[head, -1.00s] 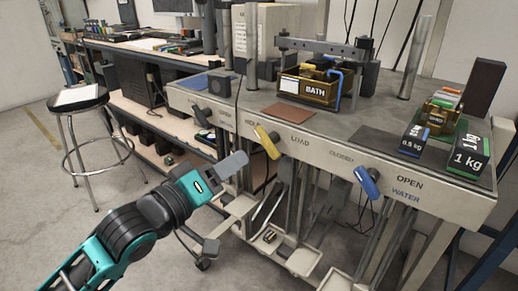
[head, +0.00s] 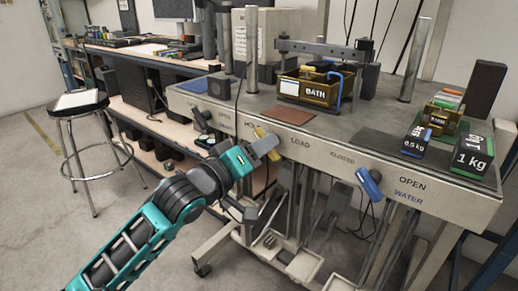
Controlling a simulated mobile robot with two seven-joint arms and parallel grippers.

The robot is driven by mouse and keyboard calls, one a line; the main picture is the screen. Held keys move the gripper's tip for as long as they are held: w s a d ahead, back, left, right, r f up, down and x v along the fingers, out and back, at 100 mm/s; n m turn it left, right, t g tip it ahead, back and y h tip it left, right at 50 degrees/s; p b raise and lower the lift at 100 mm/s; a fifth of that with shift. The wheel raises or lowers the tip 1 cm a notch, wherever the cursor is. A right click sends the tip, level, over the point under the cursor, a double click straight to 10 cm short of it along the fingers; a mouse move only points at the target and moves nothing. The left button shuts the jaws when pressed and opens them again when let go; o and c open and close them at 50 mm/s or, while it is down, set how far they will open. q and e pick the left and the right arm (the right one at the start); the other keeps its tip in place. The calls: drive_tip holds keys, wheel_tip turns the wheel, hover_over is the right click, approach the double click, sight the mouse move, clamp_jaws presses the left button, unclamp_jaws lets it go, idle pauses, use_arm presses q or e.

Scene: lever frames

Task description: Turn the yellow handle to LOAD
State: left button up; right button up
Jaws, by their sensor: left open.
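The yellow handle (head: 261,133) is on the front edge of the bench, between a partly covered label on its left and the LOAD label (head: 300,143) on its right. Its lower part is hidden behind a finger of my left gripper (head: 260,180). That gripper is open, with one grey finger up at the handle and the other lower down, below the bench edge. I cannot tell whether the upper finger touches the handle. Nothing is held between the fingers. My right gripper is not in view.
A blue handle (head: 369,184) sits further right, near the OPEN and WATER labels. A dark-knobbed handle (head: 200,120) is at the left. A BATH box (head: 314,90) and weights (head: 472,155) stand on the bench. Rods and trays hang below. A stool (head: 82,105) stands left.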

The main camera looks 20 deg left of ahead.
use_arm(q)
drive_tip(key=shift+c, duration=0.3)
clamp_jaws()
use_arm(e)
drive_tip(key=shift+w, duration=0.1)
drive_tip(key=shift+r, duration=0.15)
